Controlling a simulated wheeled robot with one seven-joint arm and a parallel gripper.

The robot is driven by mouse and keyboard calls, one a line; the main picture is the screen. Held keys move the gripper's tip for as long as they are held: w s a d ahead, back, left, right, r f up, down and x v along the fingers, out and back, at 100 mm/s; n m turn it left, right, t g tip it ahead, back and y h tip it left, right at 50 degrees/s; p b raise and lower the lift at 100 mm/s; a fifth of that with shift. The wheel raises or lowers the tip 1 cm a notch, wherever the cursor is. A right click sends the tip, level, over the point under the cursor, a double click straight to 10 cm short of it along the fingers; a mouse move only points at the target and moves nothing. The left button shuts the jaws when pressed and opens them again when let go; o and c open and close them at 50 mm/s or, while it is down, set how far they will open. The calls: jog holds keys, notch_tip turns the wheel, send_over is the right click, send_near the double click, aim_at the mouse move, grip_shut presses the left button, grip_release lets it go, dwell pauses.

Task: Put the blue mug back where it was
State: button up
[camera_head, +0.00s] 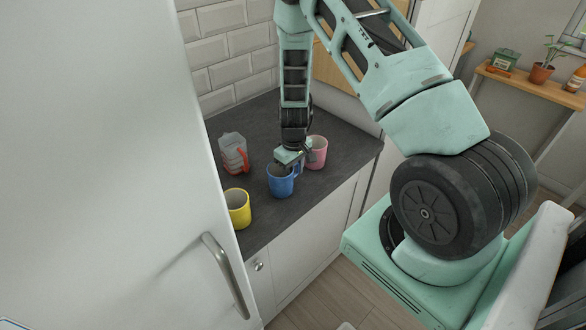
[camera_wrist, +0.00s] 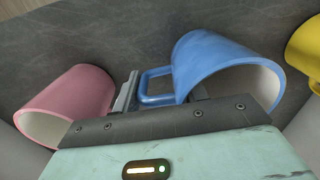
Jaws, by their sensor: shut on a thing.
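The blue mug (camera_head: 280,182) is upright at the middle of the dark worktop, between the yellow mug and the pink mug. I cannot tell whether its base touches the worktop. My gripper (camera_head: 293,158) reaches down onto its handle side from above. In the wrist view the blue mug (camera_wrist: 215,62) has its handle between the two fingers of my gripper (camera_wrist: 160,90), which is shut on it. The dark gripper body hides part of the mug's lower side there.
The pink mug (camera_head: 317,153) stands close behind to the right, near the left finger in the wrist view (camera_wrist: 72,103). The yellow mug (camera_head: 238,208) stands front left. A clear jug with red (camera_head: 233,153) is by the tiled wall. The worktop (camera_head: 300,215) is bare toward its front edge.

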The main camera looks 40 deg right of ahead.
jog(key=shift+f, duration=0.15)
jog(key=o, duration=1.4)
notch_tip(320, 180, up, 12)
jog(key=b, duration=0.4)
